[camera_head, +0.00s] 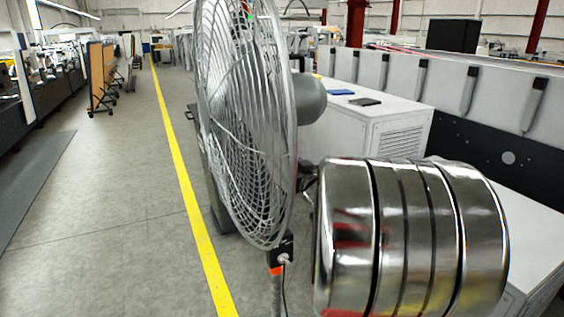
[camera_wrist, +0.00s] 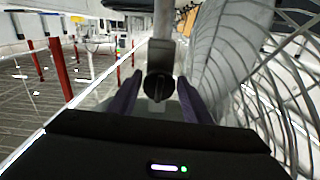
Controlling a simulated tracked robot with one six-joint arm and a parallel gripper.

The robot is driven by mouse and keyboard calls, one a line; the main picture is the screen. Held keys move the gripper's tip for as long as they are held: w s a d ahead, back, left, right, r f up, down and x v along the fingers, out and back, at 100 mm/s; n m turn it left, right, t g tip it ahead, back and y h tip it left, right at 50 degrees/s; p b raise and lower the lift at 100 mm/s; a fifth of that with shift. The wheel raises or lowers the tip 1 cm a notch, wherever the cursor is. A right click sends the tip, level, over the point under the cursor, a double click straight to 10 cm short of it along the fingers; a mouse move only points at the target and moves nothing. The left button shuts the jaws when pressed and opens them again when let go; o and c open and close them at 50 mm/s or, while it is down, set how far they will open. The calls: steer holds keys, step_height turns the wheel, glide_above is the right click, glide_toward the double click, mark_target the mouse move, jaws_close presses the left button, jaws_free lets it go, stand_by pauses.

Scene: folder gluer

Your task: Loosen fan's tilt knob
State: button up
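The fan (camera_head: 245,120) stands in the middle of the head view, its round wire cage seen nearly edge-on, with a grey motor housing (camera_head: 311,98) to the right. Its cage also fills the right of the wrist view (camera_wrist: 235,60). In the wrist view a round black knob with a raised bar (camera_wrist: 158,88) sits by a grey bracket and pole. My gripper (camera_wrist: 160,84) has its purple fingers on either side of this knob, apparently open with narrow gaps. In the head view my metal arm link hides most of the gripper. A small fitting (camera_head: 284,258) shows on the fan's stand.
A white machine (camera_head: 372,132) with a vented side stands behind the fan at right, with a blue item (camera_head: 341,92) on top. A yellow floor line (camera_head: 186,190) runs left of the fan.

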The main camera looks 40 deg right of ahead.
steer(key=shift+o, duration=1)
steer(key=v, duration=1.3)
steer(key=shift+s+a, duration=0.15)
steer(key=shift+s, duration=0.2)
steer(key=shift+f, duration=0.15)
